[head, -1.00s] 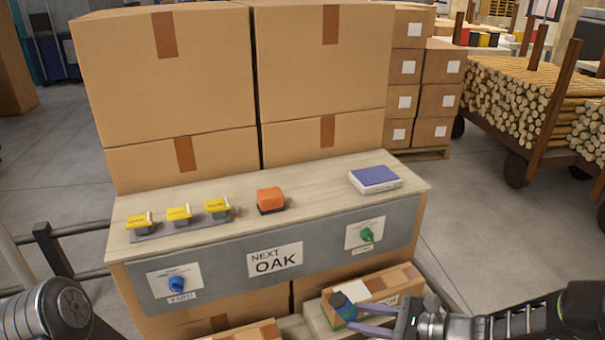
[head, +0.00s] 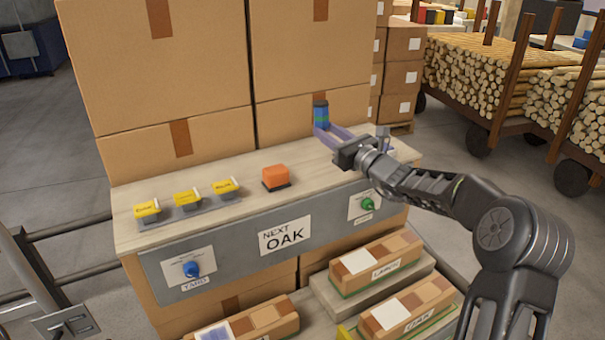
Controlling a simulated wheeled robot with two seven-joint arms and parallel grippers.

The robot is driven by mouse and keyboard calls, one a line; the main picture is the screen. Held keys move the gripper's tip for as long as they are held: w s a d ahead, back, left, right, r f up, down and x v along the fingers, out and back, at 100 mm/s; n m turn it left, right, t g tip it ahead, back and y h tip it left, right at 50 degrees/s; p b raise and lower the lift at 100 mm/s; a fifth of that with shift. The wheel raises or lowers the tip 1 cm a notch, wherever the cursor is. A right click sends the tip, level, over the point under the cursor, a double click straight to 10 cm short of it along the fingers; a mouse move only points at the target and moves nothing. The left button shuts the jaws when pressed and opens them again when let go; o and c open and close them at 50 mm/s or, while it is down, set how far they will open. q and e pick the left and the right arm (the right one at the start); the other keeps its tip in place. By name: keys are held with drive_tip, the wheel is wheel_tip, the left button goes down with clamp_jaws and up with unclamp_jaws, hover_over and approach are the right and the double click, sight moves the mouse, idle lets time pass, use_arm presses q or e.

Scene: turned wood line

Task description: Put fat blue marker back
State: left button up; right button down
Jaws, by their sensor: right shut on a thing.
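The fat blue marker (head: 321,115) has a dark top and a green band and stands upright in my right gripper (head: 322,130). The gripper is shut on it, above the back right part of the wooden counter top (head: 300,192). A cardboard box is close behind the marker. I cannot tell whether the marker touches the counter. The blue-and-white pad on the counter's right end is mostly hidden behind my right gripper and arm.
An orange block (head: 276,177) and a rack of yellow-topped pieces (head: 188,198) stand on the counter. Tall cardboard boxes (head: 310,50) rise behind it. Blue (head: 192,269) and green (head: 367,204) knobs stick out of the front panel. Long wrapped packs (head: 376,259) lie below.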

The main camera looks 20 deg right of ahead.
hover_over(328, 176)
drive_tip(key=shift+t, duration=0.3)
drive_tip(key=shift+f+p, duration=0.4)
drive_tip(key=shift+f, duration=3)
drive_tip(key=shift+f, duration=0.1)
wheel_tip(328, 176, down, 4)
drive_tip(key=shift+r+p, duration=0.2)
drive_tip(key=shift+p, duration=0.1)
drive_tip(key=shift+s, duration=0.1)
drive_tip(key=shift+f+b, duration=0.55)
drive_tip(key=shift+b, duration=0.05)
drive_tip(key=shift+f, duration=0.1)
